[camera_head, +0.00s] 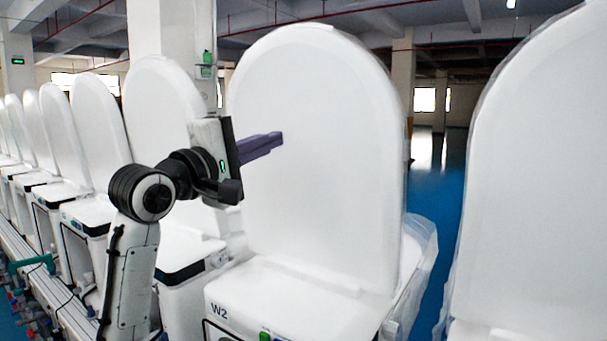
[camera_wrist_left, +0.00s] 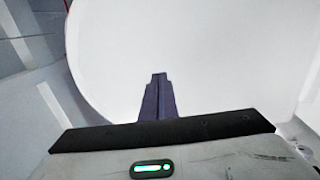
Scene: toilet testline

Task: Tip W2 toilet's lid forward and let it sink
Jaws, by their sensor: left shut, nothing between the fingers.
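The W2 toilet (camera_head: 290,302) stands in the middle of the head view, with its label on the front left. Its white lid (camera_head: 330,150) stands upright above the body. My left gripper (camera_head: 280,138) is shut and empty. In the head view its purple fingers show in front of the lid's left part and point to the right. In the left wrist view the shut fingers (camera_wrist_left: 158,80) show against the broad white lid (camera_wrist_left: 220,60). I cannot tell whether the fingertips touch the lid. My right gripper is not in view.
Another toilet with its lid (camera_head: 535,170) upright stands at the right. A row of toilets with raised lids (camera_head: 97,125) runs back to the left. Blue floor (camera_head: 445,190) shows between W2 and the right toilet. Hoses and pipes (camera_head: 35,285) lie at lower left.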

